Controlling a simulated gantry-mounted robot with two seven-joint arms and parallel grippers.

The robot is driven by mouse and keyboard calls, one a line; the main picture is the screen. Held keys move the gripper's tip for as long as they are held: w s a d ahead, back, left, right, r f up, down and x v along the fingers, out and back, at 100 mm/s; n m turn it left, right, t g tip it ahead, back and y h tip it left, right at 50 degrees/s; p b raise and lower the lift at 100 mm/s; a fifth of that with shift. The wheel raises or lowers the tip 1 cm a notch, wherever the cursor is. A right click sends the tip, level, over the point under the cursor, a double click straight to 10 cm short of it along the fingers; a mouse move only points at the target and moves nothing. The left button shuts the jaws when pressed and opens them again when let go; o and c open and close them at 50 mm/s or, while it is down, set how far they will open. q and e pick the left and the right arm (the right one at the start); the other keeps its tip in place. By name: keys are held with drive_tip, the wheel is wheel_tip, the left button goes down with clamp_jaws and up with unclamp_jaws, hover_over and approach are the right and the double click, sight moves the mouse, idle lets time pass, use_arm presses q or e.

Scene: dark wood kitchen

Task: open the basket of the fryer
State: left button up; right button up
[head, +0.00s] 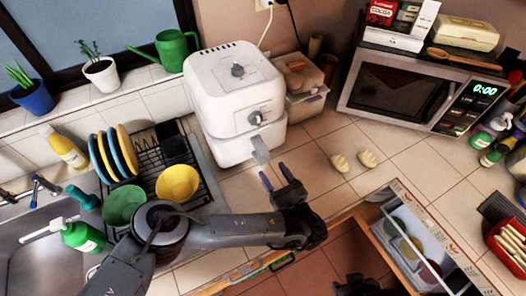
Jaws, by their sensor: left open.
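The white air fryer (228,82) stands on the tiled counter, with dials on its top and front. Its basket front is low on the body and looks shut, and the grey basket handle (260,150) sticks out toward the counter's front edge. My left gripper (274,174) is open and empty just in front of the handle, its fingers pointing toward the fryer. A small gap shows between the fingertips and the handle. A dark part at the bottom edge looks like my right gripper (356,287); its fingers cannot be made out.
A dish rack (205,186) with plates and bowls stands left of the fryer, beside the sink (40,240). Plastic containers (303,88) and a microwave (405,88) stand to the right. An open drawer (440,240) juts out at lower right. Two small pale pieces lie on otherwise clear counter.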

sight(265, 160)
use_arm(q)
drive_tip(key=x, duration=0.8)
drive_tip(key=shift+w+a, duration=0.1)
drive_tip(key=shift+w, duration=0.2)
clamp_jaws()
